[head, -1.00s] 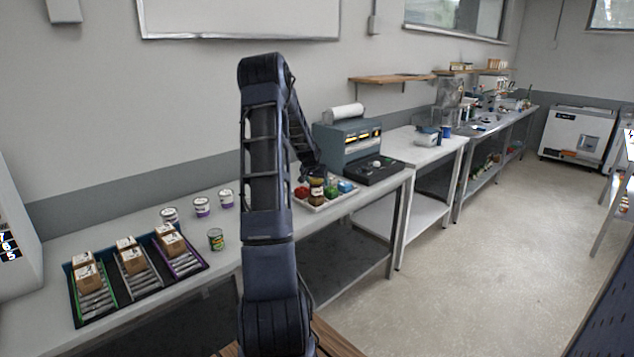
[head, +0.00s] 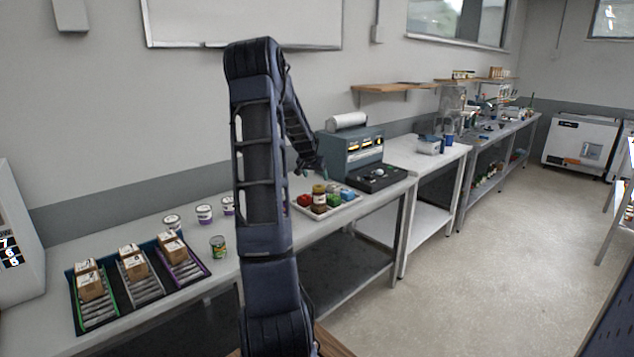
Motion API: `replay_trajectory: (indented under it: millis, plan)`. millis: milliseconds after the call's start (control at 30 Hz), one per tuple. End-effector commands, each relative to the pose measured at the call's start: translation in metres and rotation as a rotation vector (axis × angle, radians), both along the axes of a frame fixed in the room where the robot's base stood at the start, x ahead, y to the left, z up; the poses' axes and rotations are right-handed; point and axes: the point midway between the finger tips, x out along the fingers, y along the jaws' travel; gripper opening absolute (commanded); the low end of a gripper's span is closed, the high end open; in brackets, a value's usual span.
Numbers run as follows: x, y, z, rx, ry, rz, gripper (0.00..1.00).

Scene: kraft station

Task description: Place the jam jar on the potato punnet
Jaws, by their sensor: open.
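The jam jar (head: 319,190), small with a dark amber body, is upright in the white tray on the counter. It appears to rest on the brown potato punnet (head: 319,208), though the exact contact is too small to make out. My gripper (head: 309,173) is above the jar, open and empty, with a small gap between its fingertips and the jar. My arm covers part of the counter left of the tray.
The white tray (head: 345,206) also holds red, green and blue items. Left are a green-labelled can (head: 218,246), several white-and-purple tins (head: 204,214) and a dark rack with boxes (head: 112,302). The counter front is clear.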

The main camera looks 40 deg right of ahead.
Motion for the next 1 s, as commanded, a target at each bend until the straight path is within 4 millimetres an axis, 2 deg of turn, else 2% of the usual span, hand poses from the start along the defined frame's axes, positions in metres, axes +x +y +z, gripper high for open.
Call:
replay_trajectory:
  millis: [133,367,467,567,700,867,1000]
  plan:
    - [-0.003,0.006,0.011,0.0,-0.002,0.0,0.73]
    - [-0.003,0.011,0.015,0.002,-0.001,0.002,0.73]
    - [-0.001,0.026,0.023,0.011,-0.005,0.023,0.73]
    - [0.002,0.058,0.039,0.03,-0.012,0.067,0.73]
    - [0.004,0.119,0.065,0.065,-0.017,0.155,0.73]
    - [-0.004,0.19,0.092,0.1,-0.017,0.263,0.73]
    - [-0.017,0.25,0.112,0.123,-0.011,0.363,0.73]
